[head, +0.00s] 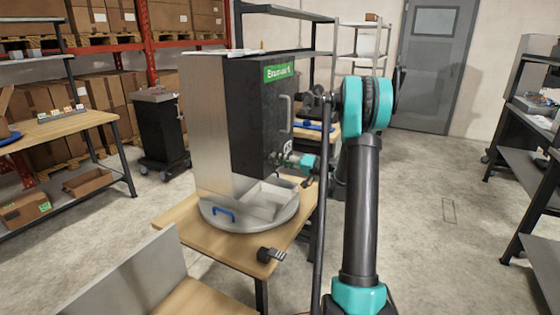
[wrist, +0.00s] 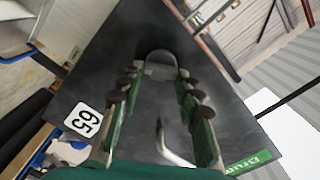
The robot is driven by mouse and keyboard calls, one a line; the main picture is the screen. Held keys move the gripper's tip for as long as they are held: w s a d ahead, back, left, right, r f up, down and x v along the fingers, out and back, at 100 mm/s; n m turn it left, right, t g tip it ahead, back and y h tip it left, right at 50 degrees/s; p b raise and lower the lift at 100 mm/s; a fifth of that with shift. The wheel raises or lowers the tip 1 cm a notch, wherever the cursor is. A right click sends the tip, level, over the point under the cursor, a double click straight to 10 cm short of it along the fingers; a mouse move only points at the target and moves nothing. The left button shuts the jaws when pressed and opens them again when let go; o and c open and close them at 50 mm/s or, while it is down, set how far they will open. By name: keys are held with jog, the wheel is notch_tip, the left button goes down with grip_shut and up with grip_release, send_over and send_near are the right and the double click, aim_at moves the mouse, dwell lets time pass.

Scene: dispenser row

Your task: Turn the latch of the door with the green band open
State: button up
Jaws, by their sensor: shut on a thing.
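A tall metal dispenser (head: 212,125) has a black door (head: 257,110) with a green band (head: 279,71) near its top. The green band also shows at the lower right of the wrist view (wrist: 252,161). A rounded grey latch (wrist: 160,64) lies between my fingertips in the wrist view; its exact turn is hard to tell. My gripper (wrist: 158,80) is shut on the latch, with a finger on each side. In the head view my gripper (head: 285,160) is at the door's lower part and hides the latch. The door looks shut.
A curved silver handle (head: 285,112) is on the door above my gripper. A small black object (head: 270,254) lies at the table's front edge. Floor at right is clear.

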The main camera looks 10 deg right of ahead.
jog(key=m, duration=0.6)
jog(key=shift+f, duration=0.1)
jog(key=shift+m, duration=0.4)
jog(key=o, duration=1.2)
jog(key=shift+c, duration=0.2)
jog(key=shift+d, duration=0.15)
jog(key=v, duration=1.1)
jog(key=shift+s+d, duration=0.25)
jog(key=shift+d, duration=0.05)
jog(key=shift+a, duration=0.1)
